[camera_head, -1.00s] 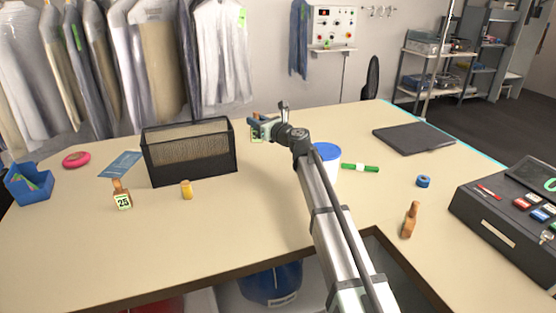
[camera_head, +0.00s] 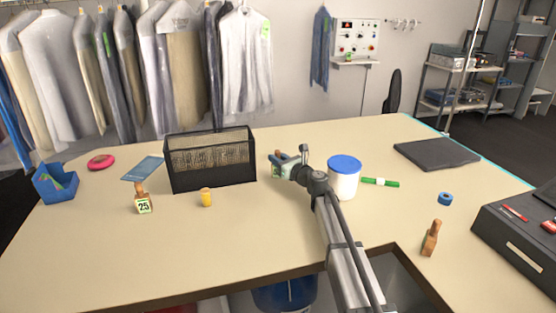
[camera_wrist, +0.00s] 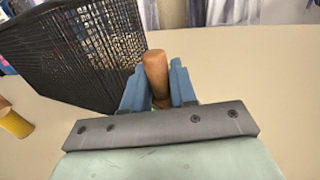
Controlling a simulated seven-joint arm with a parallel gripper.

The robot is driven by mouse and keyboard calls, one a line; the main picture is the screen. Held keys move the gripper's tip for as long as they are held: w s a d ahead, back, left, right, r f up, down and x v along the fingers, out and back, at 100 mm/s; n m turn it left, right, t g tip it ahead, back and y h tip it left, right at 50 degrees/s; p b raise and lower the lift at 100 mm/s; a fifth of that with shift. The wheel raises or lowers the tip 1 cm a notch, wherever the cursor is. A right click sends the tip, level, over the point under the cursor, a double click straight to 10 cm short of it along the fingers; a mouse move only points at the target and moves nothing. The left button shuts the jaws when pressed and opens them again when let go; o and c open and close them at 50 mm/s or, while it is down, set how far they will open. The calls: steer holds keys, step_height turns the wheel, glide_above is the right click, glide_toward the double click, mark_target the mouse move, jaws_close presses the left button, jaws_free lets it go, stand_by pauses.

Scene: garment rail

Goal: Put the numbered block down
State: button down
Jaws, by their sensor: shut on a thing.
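My gripper (camera_head: 281,166) is shut on a numbered block with a brown wooden handle (camera_wrist: 156,76). In the wrist view the handle stands between the two blue fingers, and the block's lower part is hidden behind the gripper. In the head view the gripper is low over the table, just right of the black mesh basket (camera_head: 211,175). I cannot tell whether the block touches the table. Another block, marked 25 (camera_head: 143,206), stands upright on the table at the left with its own wooden handle.
A yellow cylinder (camera_head: 206,198) stands before the basket. A wooden-handled thing (camera_head: 430,238) stands at the right. The table's front middle (camera_head: 240,240) is clear.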

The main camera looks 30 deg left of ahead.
steer(key=shift+f, duration=0.15)
steer(key=c, duration=0.9)
jaws_free()
steer(key=shift+d, duration=0.1)
steer(key=v, duration=1.1)
steer(key=shift+s+d, duration=0.15)
steer(key=shift+d, duration=0.25)
steer(key=shift+c, duration=0.2)
